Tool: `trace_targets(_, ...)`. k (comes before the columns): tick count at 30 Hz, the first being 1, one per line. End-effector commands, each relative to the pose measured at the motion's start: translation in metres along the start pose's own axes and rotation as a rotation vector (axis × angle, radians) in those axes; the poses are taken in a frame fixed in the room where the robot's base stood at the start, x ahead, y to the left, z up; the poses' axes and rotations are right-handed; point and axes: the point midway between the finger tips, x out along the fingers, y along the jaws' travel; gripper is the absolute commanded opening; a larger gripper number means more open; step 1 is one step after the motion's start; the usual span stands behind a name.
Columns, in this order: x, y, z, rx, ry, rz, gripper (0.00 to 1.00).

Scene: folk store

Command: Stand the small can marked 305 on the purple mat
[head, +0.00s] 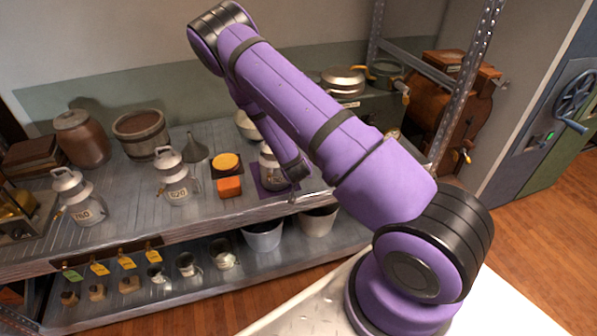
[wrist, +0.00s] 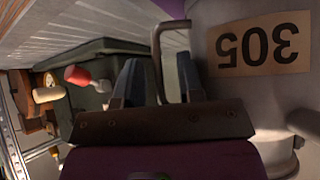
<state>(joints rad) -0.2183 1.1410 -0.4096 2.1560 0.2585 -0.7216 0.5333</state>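The can marked 305 (wrist: 257,85) fills the right side of the wrist view, its label upside down there. In the head view a grey can (head: 268,160), partly hidden by my arm, stands on the purple mat (head: 262,187) on the shelf top. It appears upright, and its label is hidden there. My gripper (wrist: 158,78) is beside the can, its fingers apart. The can's looped handle (wrist: 157,70) shows between and close to the fingers, with a visible gap. In the head view the fingertips are hidden behind my arm.
Two more grey cans stand left, marked 620 (head: 176,184) and apparently 760 (head: 79,201). An orange block (head: 229,187), a yellow round piece (head: 227,162) and a funnel (head: 194,148) are close to the mat. Brown pots (head: 140,134) stand behind. A metal post (head: 466,85) rises at right.

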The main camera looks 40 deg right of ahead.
Motion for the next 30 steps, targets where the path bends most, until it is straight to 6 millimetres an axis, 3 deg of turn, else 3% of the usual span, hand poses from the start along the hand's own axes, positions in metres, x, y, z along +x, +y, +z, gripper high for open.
trace_targets(8, -0.006, 0.000, -0.002, 0.000, 0.000, -0.001, 0.35)
trace_targets(24, -0.101, -0.001, -0.002, 0.000, 0.000, -0.002, 0.35)
trace_targets(30, -0.118, 0.000, -0.001, 0.000, 0.000, -0.001, 0.35)
